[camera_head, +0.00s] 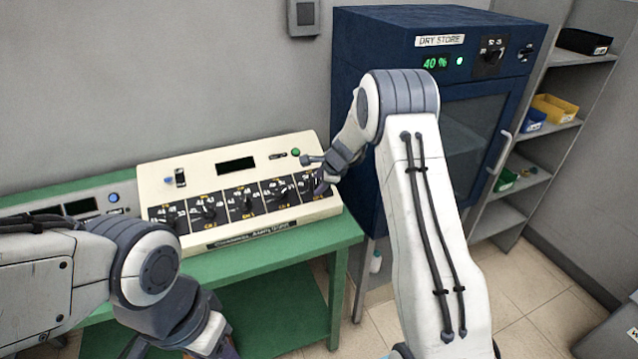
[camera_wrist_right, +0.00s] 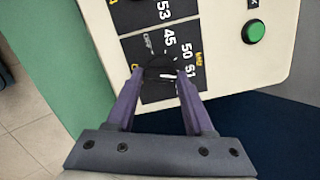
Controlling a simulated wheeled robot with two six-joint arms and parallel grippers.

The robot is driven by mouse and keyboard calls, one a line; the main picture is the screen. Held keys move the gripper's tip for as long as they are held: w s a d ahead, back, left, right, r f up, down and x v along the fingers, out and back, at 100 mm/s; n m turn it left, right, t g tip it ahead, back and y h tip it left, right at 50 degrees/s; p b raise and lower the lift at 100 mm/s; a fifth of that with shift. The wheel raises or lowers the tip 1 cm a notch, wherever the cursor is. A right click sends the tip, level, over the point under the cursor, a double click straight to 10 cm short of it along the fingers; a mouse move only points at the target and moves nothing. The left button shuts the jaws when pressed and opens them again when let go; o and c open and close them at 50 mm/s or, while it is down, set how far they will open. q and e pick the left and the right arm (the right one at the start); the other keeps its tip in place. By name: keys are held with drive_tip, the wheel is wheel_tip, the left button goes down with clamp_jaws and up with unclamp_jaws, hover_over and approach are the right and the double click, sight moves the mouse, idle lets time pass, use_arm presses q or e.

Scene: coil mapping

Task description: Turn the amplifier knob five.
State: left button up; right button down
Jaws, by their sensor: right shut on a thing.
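The channel amplifier (camera_head: 160,170) is a cream box with a sloped panel on the green bench. A row of black knob plates runs across it. My right gripper (camera_head: 318,184) is at the rightmost plate, the fifth from the left. In the right wrist view my right gripper (camera_wrist_right: 160,78) is shut on a black knob (camera_wrist_right: 160,66), its purple fingers on either side. Numbers 45, 50 and 51 show around that knob. My left arm is at the lower left; its gripper (camera_head: 215,345) points down at the frame's bottom edge, fingertips not clear.
A green button (camera_head: 295,152) is on the amplifier above the held knob. Another instrument (camera_head: 75,207) with a blue button stands to its left. A blue dry store cabinet (camera_head: 440,20) stands to the right, beside shelves (camera_head: 500,215) with bins.

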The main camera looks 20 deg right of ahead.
idle(0.4)
drive_tip(key=shift+c, duration=1.4)
unclamp_jaws()
drive_tip(key=shift+r, duration=0.1)
drive_tip(key=v, duration=1)
drive_tip(key=shift+s+b, duration=0.15)
drive_tip(key=shift+b, duration=0.25)
drive_tip(key=shift+r, duration=0.1)
